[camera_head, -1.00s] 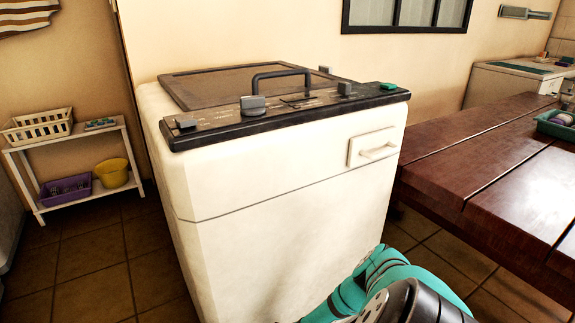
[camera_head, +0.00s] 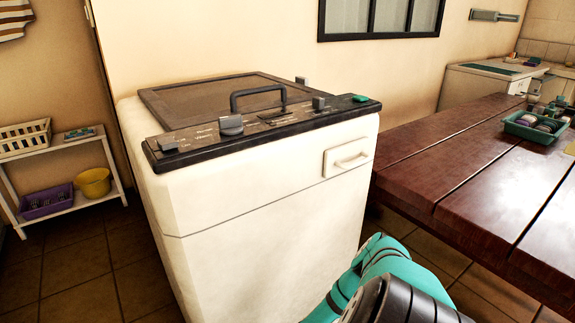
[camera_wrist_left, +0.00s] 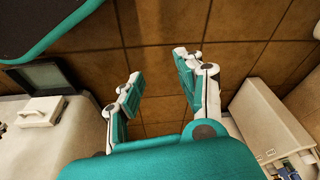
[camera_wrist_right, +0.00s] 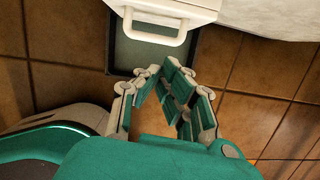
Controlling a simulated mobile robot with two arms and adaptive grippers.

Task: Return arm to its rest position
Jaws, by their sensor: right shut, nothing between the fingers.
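My left gripper (camera_wrist_left: 158,66) is open in the left wrist view, its two teal-and-white fingers apart with only floor tiles between them. My right gripper (camera_wrist_right: 165,76) is shut and empty in the right wrist view, its fingertips drawn together. It is just below a white panel with a bar handle (camera_wrist_right: 155,32), apart from the handle as far as I can tell. In the head view a teal and black arm link of mine (camera_head: 385,275) shows at the bottom, in front of the washing machine. Both grippers are outside the head view.
The white washing machine (camera_head: 270,225) fills the middle, with a dark lid and handled front panel. A wooden table (camera_head: 470,190) stands to the right, with a green tray (camera_head: 532,132) on it. A white shelf (camera_head: 80,200) with baskets is at the left. Tiled floor lies between.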

